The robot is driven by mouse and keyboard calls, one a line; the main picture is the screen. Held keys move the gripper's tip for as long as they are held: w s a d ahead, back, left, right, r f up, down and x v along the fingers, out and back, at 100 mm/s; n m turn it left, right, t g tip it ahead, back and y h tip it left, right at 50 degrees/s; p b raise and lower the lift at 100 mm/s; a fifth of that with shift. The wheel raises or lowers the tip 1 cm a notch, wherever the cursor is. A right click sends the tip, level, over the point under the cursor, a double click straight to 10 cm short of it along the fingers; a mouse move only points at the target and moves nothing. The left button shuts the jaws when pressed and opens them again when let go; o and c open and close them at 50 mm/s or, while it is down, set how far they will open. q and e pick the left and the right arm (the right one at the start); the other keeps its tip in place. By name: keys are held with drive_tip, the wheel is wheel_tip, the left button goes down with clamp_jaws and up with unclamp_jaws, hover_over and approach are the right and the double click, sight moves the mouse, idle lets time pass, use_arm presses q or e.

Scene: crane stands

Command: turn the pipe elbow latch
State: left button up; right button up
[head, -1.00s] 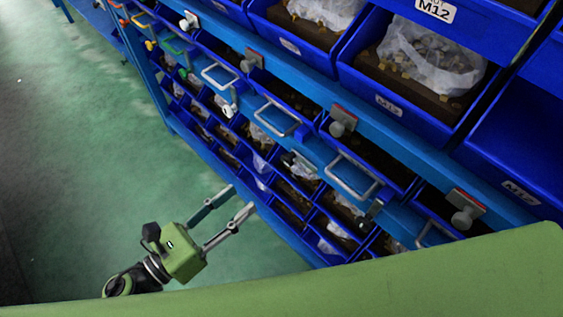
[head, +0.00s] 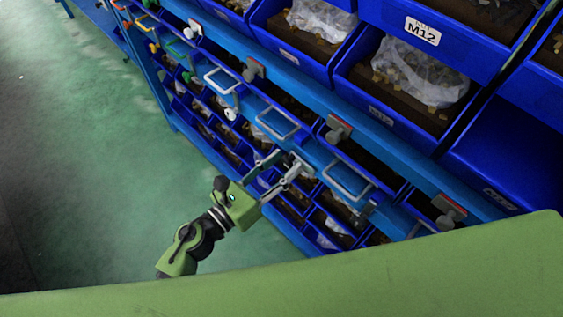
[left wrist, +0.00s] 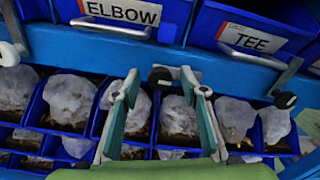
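My left gripper (head: 287,164) is at the blue rack in the head view, with its fingers apart. In the left wrist view the left gripper (left wrist: 161,74) is open. A latch with a black round end (left wrist: 160,77) shows between its fingertips, below and right of the ELBOW label (left wrist: 122,12). The right fingertip overlaps the latch's metal part, so I cannot tell whether they touch. The ELBOW drawer front (left wrist: 172,22) has a metal handle (left wrist: 108,29). In the head view the fingers partly hide this latch. My right gripper is not in view.
A TEE drawer label (left wrist: 252,37) is at the right, with another latch (left wrist: 286,99) below it. Another latch (left wrist: 9,53) is at the far left. Open blue bins with bagged parts (left wrist: 70,98) lie below. Green floor (head: 90,170) is clear left of the rack.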

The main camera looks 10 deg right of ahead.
use_arm(q)
drive_tip(key=c, duration=1.1)
